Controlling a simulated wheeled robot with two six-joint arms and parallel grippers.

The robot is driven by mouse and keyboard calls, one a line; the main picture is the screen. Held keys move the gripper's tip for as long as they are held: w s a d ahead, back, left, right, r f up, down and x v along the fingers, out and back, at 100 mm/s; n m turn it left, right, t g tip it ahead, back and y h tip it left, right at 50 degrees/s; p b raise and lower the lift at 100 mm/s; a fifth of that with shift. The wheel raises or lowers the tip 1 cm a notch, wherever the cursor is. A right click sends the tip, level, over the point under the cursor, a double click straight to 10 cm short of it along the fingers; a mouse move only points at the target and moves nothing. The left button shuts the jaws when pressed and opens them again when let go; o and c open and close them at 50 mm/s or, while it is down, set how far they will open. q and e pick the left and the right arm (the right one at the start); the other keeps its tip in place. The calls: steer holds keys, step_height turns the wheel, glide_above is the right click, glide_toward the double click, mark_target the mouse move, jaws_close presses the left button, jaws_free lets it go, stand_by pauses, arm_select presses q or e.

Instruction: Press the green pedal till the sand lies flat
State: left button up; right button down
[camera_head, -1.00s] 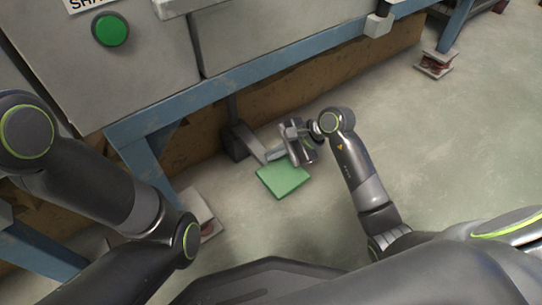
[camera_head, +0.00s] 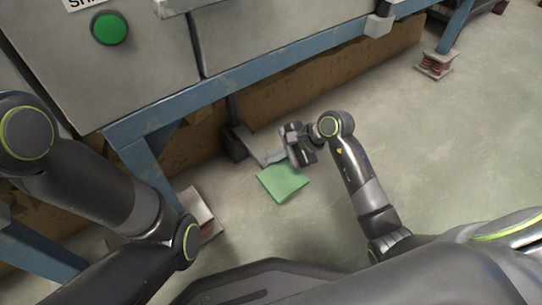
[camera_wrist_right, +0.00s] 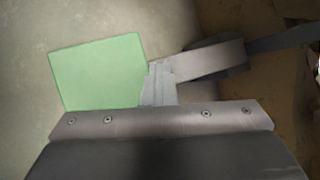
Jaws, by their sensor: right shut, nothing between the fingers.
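The green pedal (camera_head: 283,184) is a flat square plate low over the floor, joined by a grey metal arm (camera_head: 248,143) to a dark bracket under the machine. In the right wrist view the pedal (camera_wrist_right: 97,74) shows at the left, beside the fingertips. My right gripper (camera_head: 278,160) is shut and empty, at the pedal's upper edge where the grey arm meets it. In the right wrist view its fingers (camera_wrist_right: 158,82) overlap the pedal's right edge; I cannot tell whether they touch it. My left arm is at the left, its gripper out of view. No sand is in view.
A blue steel frame (camera_head: 190,101) carries a grey machine cabinet (camera_head: 135,55) with a green round button (camera_head: 109,28). A blue leg stands left of the pedal on a foot plate (camera_head: 199,208). The floor (camera_head: 440,140) to the right is clear.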

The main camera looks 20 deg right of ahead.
steer(key=shift+s+d+f, duration=0.1)
steer(key=shift+s+f, duration=0.1)
steer(key=shift+f, duration=1)
stand_by(0.6)
steer(key=shift+r, duration=0.15)
steer(key=shift+w+r+p, duration=0.1)
steer(key=shift+r+p, duration=1.8)
steer(key=shift+r, duration=1)
steer(key=shift+w+r, duration=0.1)
steer(key=shift+r+p, duration=0.2)
steer(key=shift+p, duration=0.15)
step_height(320, 180, up, 5)
steer(key=p, duration=0.3)
steer(key=shift+w+f, duration=0.15)
steer(key=shift+f, duration=0.05)
